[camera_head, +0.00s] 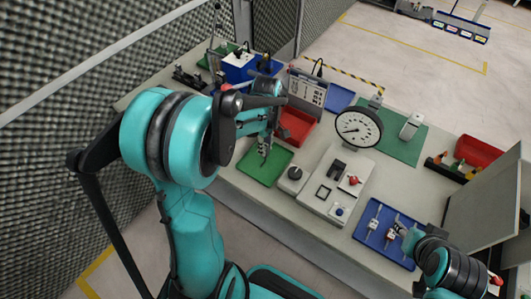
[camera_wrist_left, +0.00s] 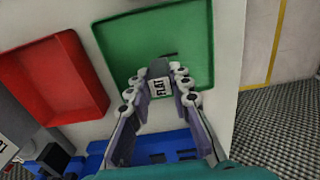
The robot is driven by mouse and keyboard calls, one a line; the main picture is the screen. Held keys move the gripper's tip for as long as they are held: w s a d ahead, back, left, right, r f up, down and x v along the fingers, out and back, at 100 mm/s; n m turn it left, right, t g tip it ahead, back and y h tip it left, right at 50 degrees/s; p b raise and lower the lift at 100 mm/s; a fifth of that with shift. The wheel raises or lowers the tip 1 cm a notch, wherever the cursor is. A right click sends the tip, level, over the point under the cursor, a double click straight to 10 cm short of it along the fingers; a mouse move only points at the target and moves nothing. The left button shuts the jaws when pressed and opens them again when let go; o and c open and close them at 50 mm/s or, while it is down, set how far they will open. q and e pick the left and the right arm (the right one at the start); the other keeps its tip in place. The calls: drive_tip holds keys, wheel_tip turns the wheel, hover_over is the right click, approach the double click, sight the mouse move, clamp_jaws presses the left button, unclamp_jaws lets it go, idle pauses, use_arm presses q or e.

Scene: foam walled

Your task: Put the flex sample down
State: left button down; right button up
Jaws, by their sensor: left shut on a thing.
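My left gripper (camera_head: 264,153) is over the green tray (camera_head: 281,158) on the bench. In the left wrist view the gripper (camera_wrist_left: 160,78) is shut on a small grey sample (camera_wrist_left: 158,68) with a white label. The label starts with "FL"; the rest is hard to read. The sample lies within the outline of the green tray (camera_wrist_left: 120,45), near its front edge. I cannot tell whether it touches the tray floor. My right gripper (camera_head: 403,229) is by the blue tray (camera_head: 361,234) at the lower right; its fingers are too small to judge.
A red tray (camera_head: 297,127) stands just behind the green one. A beige tester (camera_head: 325,197) with a dial gauge (camera_head: 358,127) stands to the right. The blue tray holds several small pieces.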

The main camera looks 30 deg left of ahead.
use_arm(q)
wheel_tip(320, 180, down, 4)
drive_tip(key=shift+w+r+b, duration=0.1)
drive_tip(key=shift+r+b, duration=0.15)
drive_tip(key=shift+b, duration=0.3)
drive_tip(key=shift+r, duration=0.1)
drive_tip(key=shift+f, duration=0.25)
drive_tip(key=c, duration=1.4)
unclamp_jaws()
drive_tip(key=shift+r, duration=0.1)
drive_tip(key=shift+r, duration=0.1)
